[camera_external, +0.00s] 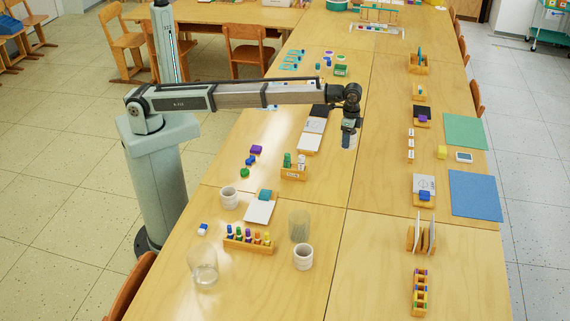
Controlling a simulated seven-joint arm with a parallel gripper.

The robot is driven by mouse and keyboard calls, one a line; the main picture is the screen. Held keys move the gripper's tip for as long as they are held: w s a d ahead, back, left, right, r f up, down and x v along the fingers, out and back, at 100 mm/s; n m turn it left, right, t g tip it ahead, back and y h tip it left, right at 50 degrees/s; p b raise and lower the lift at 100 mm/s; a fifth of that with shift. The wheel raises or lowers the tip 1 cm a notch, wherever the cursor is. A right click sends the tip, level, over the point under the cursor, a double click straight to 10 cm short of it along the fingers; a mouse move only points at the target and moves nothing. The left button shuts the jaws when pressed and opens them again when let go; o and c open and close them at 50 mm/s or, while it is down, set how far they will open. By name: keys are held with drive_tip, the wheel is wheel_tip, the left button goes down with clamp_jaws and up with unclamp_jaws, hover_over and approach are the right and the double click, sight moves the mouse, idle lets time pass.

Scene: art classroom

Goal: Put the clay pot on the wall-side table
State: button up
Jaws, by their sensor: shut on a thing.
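My gripper (349,136) points down over the left row of joined wooden tables (272,190), near the seam with the right row. It is shut on a small pale, pot-like thing (348,143), mostly hidden by the fingers. I cannot tell whether its bottom touches the table. Two off-white ribbed pots stand upright in the left row: one (228,198) near the left edge, one (303,257) near the front. The right row of tables (375,230) runs alongside. I cannot tell which table is the wall-side one.
Clear glass jars (203,268) (299,226) and a marker rack (249,241) stand at the front left. A wooden holder with bottles (294,168) is left of my gripper. Blue paper (475,194) and green paper (465,131) lie at right. Bare wood lies between gripper and right-row items.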

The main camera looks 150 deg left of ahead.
drive_tip(key=s+a+n, duration=0.2)
drive_tip(key=s+a, duration=0.5)
drive_tip(key=s, duration=0.3)
drive_tip(key=s+a+n, duration=0.3)
drive_tip(key=s+a, duration=0.3)
drive_tip(key=s, duration=0.4)
drive_tip(key=s+a+n, duration=0.2)
drive_tip(key=s+a, duration=0.5)
drive_tip(key=s, duration=0.4)
drive_tip(key=shift+w+d+f, duration=0.1)
drive_tip(key=shift+w+f, duration=0.05)
drive_tip(key=shift+f, duration=2.35)
drive_tip(key=shift+w+d+f, duration=0.1)
drive_tip(key=shift+f, duration=2.4)
drive_tip(key=shift+w+d+f, duration=0.1)
drive_tip(key=shift+w+f, duration=0.05)
drive_tip(key=shift+f, duration=2.35)
drive_tip(key=shift+f, duration=0.15)
drive_tip(key=o, duration=1.1)
wheel_tip(320, 180, up, 12)
drive_tip(key=shift+r, duration=0.2)
